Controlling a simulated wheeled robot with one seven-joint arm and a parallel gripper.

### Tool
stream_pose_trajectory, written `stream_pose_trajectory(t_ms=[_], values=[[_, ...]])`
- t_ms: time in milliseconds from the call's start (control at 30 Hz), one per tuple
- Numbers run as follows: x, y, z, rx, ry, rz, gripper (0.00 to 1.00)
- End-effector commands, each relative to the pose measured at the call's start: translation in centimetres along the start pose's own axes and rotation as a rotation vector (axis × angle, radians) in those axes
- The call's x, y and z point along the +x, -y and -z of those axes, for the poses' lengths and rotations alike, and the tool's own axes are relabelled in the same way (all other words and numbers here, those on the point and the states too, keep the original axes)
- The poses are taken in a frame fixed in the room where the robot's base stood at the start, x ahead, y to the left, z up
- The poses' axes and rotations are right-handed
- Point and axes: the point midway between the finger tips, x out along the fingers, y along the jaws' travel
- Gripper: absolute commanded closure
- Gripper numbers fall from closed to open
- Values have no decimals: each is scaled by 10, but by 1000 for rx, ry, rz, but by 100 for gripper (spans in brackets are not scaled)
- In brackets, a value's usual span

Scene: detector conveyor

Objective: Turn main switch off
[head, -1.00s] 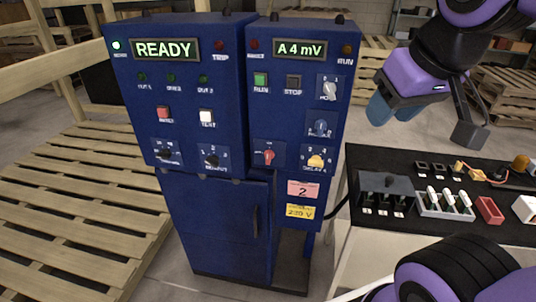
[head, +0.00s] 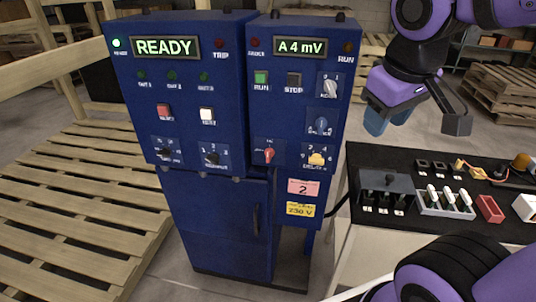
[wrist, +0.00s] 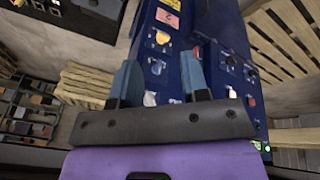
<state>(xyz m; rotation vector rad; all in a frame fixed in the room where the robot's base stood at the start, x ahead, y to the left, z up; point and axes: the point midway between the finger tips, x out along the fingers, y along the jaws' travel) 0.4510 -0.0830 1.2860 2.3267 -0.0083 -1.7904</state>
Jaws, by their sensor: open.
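A blue two-part cabinet (head: 210,215) stands left of centre in the head view. A red rotary knob (head: 269,156) sits low on its right-hand panel and looks like the main switch; its small label is hard to read. The knob also shows in the wrist view (wrist: 197,53), close to the right fingertip in the picture. My gripper (head: 416,122) is open and empty, to the right of the cabinet and apart from it. In the wrist view its two fingers (wrist: 160,75) point toward the panel, with the yellow knob (wrist: 162,37) showing between them.
The displays read READY (head: 165,47) and A 4 mV (head: 300,45). Other knobs and buttons surround the red knob. A black-topped table (head: 430,233) with switches and a red box (head: 489,208) stands right of the cabinet. Wooden pallets (head: 80,200) lie at left.

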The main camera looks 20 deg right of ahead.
Motion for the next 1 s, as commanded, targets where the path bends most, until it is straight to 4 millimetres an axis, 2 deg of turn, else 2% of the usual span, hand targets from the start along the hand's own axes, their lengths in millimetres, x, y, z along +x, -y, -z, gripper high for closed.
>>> stream_pose_trajectory(t_ms=[33,200,567,767,1000], values=[[11,-1,4,-53,56,-29,58],[39,-10,15,-221,211,-147,58],[94,-18,50,-615,480,-431,58],[122,-12,77,-853,587,-607,58],[159,10,113,-1149,670,-835,58]])
